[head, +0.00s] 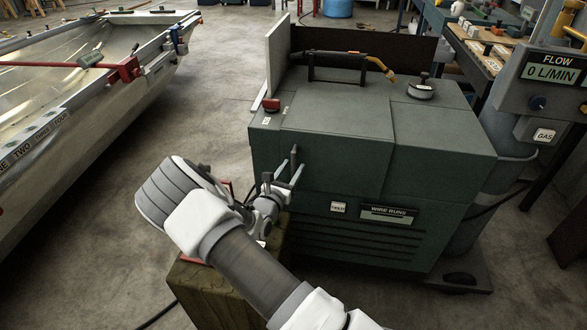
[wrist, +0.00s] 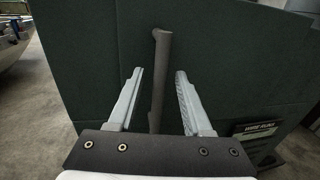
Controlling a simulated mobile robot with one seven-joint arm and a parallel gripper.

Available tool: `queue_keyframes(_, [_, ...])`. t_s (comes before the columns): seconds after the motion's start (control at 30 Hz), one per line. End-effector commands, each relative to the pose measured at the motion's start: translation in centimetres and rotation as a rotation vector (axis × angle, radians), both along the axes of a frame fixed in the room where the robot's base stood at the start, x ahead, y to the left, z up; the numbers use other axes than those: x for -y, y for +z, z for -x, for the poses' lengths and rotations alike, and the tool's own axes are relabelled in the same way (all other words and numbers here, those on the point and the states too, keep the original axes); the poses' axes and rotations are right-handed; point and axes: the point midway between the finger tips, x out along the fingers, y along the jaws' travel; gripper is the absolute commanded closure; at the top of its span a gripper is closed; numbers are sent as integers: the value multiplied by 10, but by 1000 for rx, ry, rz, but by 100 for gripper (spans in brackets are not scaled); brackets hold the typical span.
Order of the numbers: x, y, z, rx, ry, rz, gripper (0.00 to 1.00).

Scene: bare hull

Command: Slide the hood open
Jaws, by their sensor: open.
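The dark green machine cabinet (head: 345,125) stands right of centre in the head view, with seams across its top and front. I cannot tell which panel alone is the hood. A dark upright bar handle (wrist: 163,50) stands out from the green front face (wrist: 90,60) in the wrist view. My gripper (head: 284,165) is at the cabinet's left front. In the wrist view my gripper (wrist: 159,76) is open, with one pale finger on each side of the bar and gaps showing on both sides. The bar's lower end is hidden behind the gripper body.
A torch (head: 340,54) lies across a black bracket (head: 311,72) on the cabinet top, near a dark knob (head: 421,88). A wooden block (head: 205,290) stands below my gripper. A metal boat hull (head: 90,90) is at left. A gas cylinder (head: 505,160) stands close at right.

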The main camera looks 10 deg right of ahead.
Motion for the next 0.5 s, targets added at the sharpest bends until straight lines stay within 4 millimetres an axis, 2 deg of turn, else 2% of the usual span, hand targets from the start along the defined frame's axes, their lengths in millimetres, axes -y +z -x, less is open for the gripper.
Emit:
queue_keyframes(0.13, [7, 0, -10, 0, 0, 0, 50])
queue_keyframes(0.43, [8, 0, -12, 0, 1, 0, 50])
queue_keyframes(0.47, [8, 0, -12, 0, 1, 0, 52])
queue_keyframes(0.5, [8, 0, -12, 0, 1, 0, 59])
